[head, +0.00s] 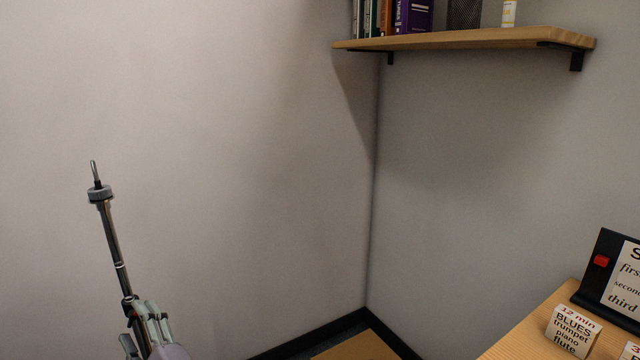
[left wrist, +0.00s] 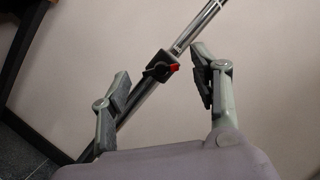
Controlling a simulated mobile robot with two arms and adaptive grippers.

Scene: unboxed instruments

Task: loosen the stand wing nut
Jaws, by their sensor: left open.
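The stand is a thin metal pole (head: 118,255) with a grey collar and small hook at its top, at the left of the head view. In the left wrist view the pole (left wrist: 197,27) runs diagonally, with a black clamp (left wrist: 157,60) around it. A small dark part with a red end (left wrist: 173,68) sits on the clamp; I cannot tell for sure that it is the wing nut. My left gripper (head: 141,309) is open by the pole. In the left wrist view its fingers (left wrist: 160,85) are spread either side of the clamp, seemingly not gripping it.
A wooden shelf (head: 470,40) with books (head: 414,17) is high on the right wall. A wooden table (head: 530,335) at lower right holds a lettered block (head: 572,331) and a black sign stand (head: 590,270). Walls meet in a corner behind the stand; the middle is clear.

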